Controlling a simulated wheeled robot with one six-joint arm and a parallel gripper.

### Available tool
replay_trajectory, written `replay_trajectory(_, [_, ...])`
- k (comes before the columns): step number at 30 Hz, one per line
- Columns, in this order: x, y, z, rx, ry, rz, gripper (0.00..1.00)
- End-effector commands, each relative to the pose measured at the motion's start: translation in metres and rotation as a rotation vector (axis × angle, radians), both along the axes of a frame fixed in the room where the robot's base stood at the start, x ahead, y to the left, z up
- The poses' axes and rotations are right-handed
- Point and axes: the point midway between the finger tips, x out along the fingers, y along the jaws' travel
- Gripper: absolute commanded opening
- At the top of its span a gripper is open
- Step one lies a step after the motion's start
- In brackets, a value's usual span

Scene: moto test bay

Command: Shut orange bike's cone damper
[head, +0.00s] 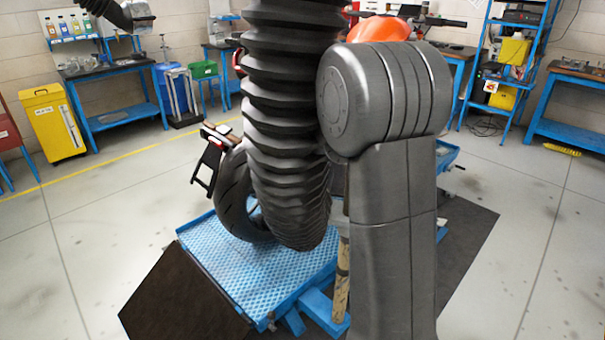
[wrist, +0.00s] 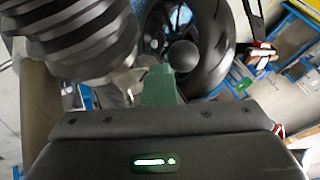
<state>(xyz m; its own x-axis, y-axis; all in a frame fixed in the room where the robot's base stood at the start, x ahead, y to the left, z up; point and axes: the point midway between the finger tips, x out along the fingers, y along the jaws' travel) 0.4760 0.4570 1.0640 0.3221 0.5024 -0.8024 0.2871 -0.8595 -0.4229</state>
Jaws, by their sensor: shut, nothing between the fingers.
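The orange bike (head: 380,28) stands behind a hanging black corrugated hose (head: 285,120) and my grey arm, so most of it is hidden in the head view. Its rear tyre (head: 233,195) shows left of the hose and also in the wrist view (wrist: 214,75). The hose (wrist: 75,38) fills the upper left of the wrist view. A pale metallic part (wrist: 125,82) is at its lower end; I cannot tell whether it is the cone. A dark round knob (wrist: 184,55) is just right of my gripper's green fingertips (wrist: 160,70). My gripper is shut and empty; contact with the knob is unclear.
The bike is on a blue lift platform (head: 265,270) with a dark ramp (head: 180,295) in front. A yellow cabinet (head: 52,122) and blue benches (head: 115,112) line the back left. A blue shelf (head: 510,60) stands back right. The floor on both sides is open.

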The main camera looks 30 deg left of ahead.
Motion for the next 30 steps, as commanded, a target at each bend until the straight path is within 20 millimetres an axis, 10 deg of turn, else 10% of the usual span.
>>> replay_trajectory(30, [0.025,0.049,-0.001,0.001,0.001,-0.269,0.0])
